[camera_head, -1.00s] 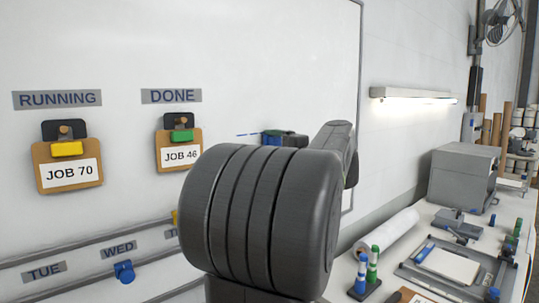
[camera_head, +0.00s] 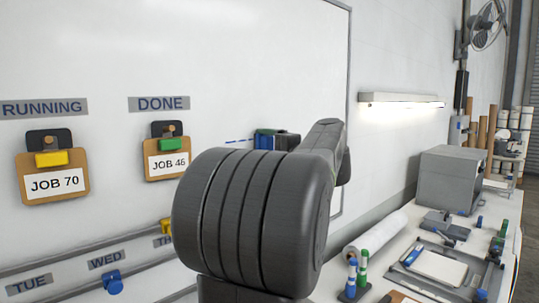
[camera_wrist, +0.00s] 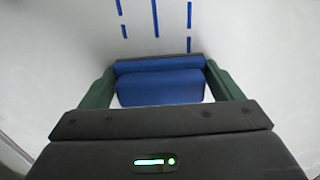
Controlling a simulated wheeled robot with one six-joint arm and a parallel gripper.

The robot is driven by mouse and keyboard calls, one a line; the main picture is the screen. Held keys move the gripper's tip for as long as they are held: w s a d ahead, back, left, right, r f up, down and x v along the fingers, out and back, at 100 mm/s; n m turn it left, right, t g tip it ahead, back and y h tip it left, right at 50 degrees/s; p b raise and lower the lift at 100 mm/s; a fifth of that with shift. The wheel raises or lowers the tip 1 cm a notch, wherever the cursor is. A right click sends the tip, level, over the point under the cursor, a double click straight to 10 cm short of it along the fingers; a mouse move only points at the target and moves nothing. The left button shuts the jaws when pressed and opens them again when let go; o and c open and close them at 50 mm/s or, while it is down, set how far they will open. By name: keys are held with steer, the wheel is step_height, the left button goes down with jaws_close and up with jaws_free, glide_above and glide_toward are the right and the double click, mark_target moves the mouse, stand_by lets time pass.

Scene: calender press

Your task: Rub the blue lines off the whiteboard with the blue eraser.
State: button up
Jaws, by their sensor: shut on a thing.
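The whiteboard (camera_head: 235,60) is upright on the wall in the head view. My gripper (camera_head: 277,140) is at its right part, half hidden behind my arm. It is shut on the blue eraser (camera_head: 262,139). In the wrist view the eraser (camera_wrist: 160,88) sits between the dark green fingers of my gripper (camera_wrist: 160,80). Several blue line pieces (camera_wrist: 155,18) show on the board beyond the eraser. A short blue line (camera_head: 238,141) shows left of the eraser in the head view. I cannot tell whether the eraser touches the board.
Job tags under RUNNING (camera_head: 43,107) and DONE (camera_head: 158,104) hang on the board's left, with a rail (camera_head: 75,275) and coloured clips below. A bench (camera_head: 400,225) at right holds a white roll, marker stand and grey machine. A lamp (camera_head: 402,99) hangs above it.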

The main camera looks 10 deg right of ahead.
steer(key=shift+s+a+r+b, duration=0.95)
steer(key=shift+s+a, duration=2.55)
steer(key=shift+a, duration=1.4)
steer(key=shift+w+d+p, duration=0.15)
steer(key=shift+w+d, duration=1.15)
steer(key=shift+d, duration=0.55)
steer(key=shift+w+d+p, duration=0.1)
steer(key=shift+w+d, duration=1.25)
steer(key=shift+d, duration=0.45)
steer(key=shift+w+d+p, duration=0.15)
steer(key=shift+w+d, duration=1.15)
steer(key=shift+d, duration=0.55)
steer(key=b+v, duration=0.1)
steer(key=v, duration=0.5)
steer(key=shift+s, duration=0.1)
